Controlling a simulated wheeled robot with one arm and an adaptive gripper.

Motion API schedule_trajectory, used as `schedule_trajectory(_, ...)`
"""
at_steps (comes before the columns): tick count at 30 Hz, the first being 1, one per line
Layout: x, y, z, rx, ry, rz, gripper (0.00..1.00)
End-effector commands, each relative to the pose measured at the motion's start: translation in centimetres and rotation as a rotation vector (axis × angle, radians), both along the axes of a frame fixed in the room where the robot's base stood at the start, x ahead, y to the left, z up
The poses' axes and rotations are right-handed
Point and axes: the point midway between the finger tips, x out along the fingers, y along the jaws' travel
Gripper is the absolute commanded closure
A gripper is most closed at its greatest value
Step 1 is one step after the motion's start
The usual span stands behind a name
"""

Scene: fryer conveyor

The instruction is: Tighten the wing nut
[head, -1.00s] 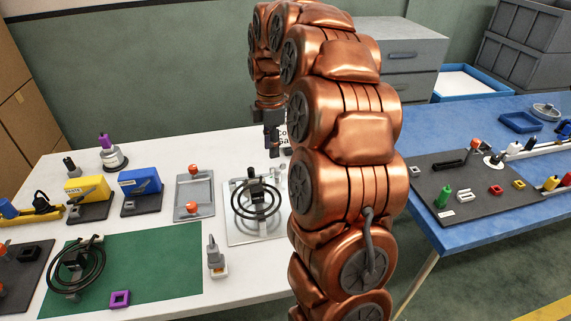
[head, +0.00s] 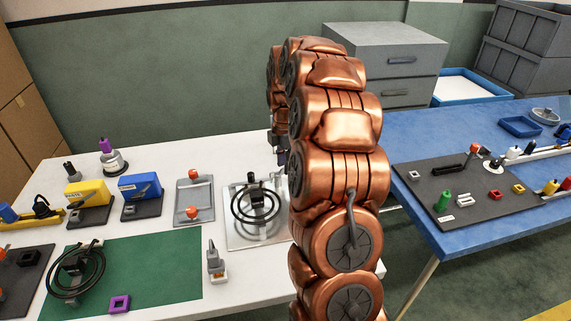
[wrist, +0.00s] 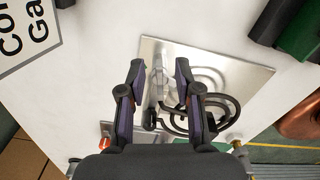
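A shiny metal plate (wrist: 255,77) carries a black coil (wrist: 222,115); in the head view the plate (head: 238,239) and coil (head: 255,204) sit on the white table. A pale metal upright (wrist: 157,82) stands at the plate's edge. I cannot clearly make out the wing nut's shape there. My gripper (wrist: 160,68) is over this edge of the plate, its two dark fingers apart, one each side of the upright. Nothing is seen clamped between them. In the head view my arm hides most of the gripper and the plate's right side.
A sign (wrist: 25,32) and dark and green blocks (wrist: 303,32) lie around the plate. A grey tray with orange knobs (head: 194,194), a blue box (head: 140,187) and a green mat (head: 150,270) are left of it. A blue table (head: 430,215) stands right, across a gap.

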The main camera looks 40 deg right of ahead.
Motion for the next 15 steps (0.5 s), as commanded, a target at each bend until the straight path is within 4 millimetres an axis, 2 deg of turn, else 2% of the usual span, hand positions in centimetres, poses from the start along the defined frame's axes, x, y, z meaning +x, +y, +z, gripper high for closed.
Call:
schedule_trajectory(4, 0.02, -0.03, -1.12, 0.0, -0.002, -0.001, 0.67)
schedule_trajectory(11, 0.07, -0.04, -1.25, -0.001, -0.004, -0.001, 0.67)
schedule_trajectory(15, 0.06, -0.04, -1.24, -0.001, -0.004, -0.001, 0.78)
